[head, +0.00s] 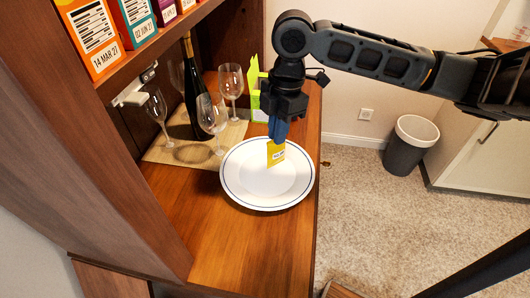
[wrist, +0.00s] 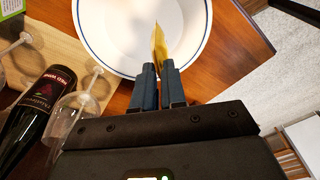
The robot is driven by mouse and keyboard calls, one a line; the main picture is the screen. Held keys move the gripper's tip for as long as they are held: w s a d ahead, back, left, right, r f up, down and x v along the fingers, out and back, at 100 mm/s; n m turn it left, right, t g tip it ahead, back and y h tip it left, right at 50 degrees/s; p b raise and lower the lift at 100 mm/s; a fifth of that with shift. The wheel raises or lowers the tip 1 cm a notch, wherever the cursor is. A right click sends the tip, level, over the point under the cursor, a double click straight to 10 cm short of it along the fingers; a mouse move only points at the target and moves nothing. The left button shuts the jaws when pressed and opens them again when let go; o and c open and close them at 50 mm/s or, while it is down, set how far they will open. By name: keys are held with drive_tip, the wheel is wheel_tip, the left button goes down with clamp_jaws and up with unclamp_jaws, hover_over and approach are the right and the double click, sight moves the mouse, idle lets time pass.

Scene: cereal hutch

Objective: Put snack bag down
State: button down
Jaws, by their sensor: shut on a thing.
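The snack bag (head: 276,152) is a small yellow packet with a white label. My gripper (head: 279,130) is shut on its top edge and holds it upright over the white plate. In the wrist view the bag (wrist: 158,45) shows edge-on between the blue fingertips of my gripper (wrist: 158,70). The white plate (head: 245,190) with a thin blue ring lies on the wooden counter; it also shows in the wrist view (wrist: 105,25). I cannot tell whether the bag's lower edge touches the plate.
Wine glasses (head: 212,115) and a dark bottle (head: 192,85) stand on a woven mat (head: 165,150) behind the plate. A green box (head: 253,85) stands near the back right. A shelf with boxes (head: 90,35) overhangs the left. Bare counter (head: 240,245) lies in front.

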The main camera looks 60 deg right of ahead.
drive_tip(key=w+a+f, duration=0.1)
drive_tip(key=a+f, duration=0.2)
drive_tip(key=f, duration=0.3)
drive_tip(key=shift+w+p, duration=0.2)
drive_tip(key=shift+p, duration=0.2)
drive_tip(key=shift+f, duration=0.15)
drive_tip(key=c, duration=1.2)
unclamp_jaws()
drive_tip(key=r, duration=0.4)
drive_tip(key=d+r, duration=0.1)
drive_tip(key=r, duration=0.7)
drive_tip(key=shift+s+d+r+b, duration=0.2)
drive_tip(key=shift+s+b, duration=0.1)
drive_tip(key=shift+b, duration=0.1)
